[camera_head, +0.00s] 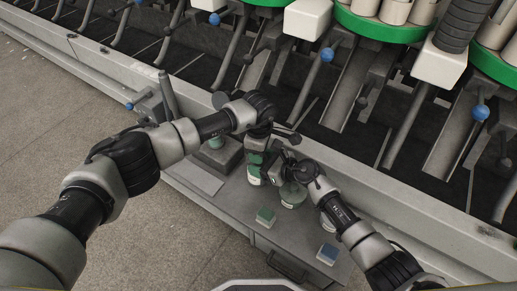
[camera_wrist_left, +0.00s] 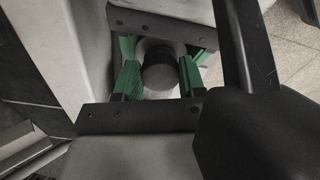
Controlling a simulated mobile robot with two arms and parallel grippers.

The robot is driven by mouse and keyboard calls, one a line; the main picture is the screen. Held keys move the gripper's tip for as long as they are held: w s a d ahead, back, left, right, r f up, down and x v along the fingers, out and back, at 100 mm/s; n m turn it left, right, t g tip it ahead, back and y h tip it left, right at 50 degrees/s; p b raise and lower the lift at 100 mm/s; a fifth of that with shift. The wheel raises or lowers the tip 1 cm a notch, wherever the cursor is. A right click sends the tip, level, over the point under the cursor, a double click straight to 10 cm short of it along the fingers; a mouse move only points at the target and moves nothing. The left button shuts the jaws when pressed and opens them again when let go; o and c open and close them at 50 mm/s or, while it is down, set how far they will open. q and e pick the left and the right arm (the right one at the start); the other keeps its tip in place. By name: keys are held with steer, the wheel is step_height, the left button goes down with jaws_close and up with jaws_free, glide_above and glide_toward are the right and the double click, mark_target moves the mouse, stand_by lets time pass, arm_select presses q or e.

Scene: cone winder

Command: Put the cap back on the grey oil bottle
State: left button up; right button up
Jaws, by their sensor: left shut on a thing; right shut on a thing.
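The grey oil bottle (camera_head: 254,180) stands upright on the grey shelf, only its pale lower part showing below my left gripper. My left gripper (camera_head: 255,164) points down over its top, its green pads closed. In the left wrist view the dark round cap (camera_wrist_left: 159,72) sits between the green pads, with a pale shape around and behind it. My right gripper (camera_head: 275,173) comes from the right and is closed at the bottle's side. Its fingertips are partly hidden. I cannot tell whether the cap is seated on the neck.
A greenish rounded container (camera_head: 291,195) stands close right of the bottle. A green block (camera_head: 265,217) and a blue block (camera_head: 328,254) lie near the shelf's front edge. A dark-based stand (camera_head: 218,155) is to the left. The winder frame rises behind.

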arm_select(q)
steer(key=shift+f, duration=0.45)
steer(key=o, duration=0.5)
arm_select(e)
jaws_close()
arm_select(q)
steer(key=o, duration=0.3)
steer(key=shift+a+f, duration=0.1)
arm_select(e)
steer(key=shift+a, duration=0.1)
arm_select(q)
steer(key=shift+o, duration=0.4)
steer(key=shift+r, duration=2.35)
steer(key=o, duration=0.5)
steer(key=shift+o, duration=0.2)
step_height(320, 180, up, 12)
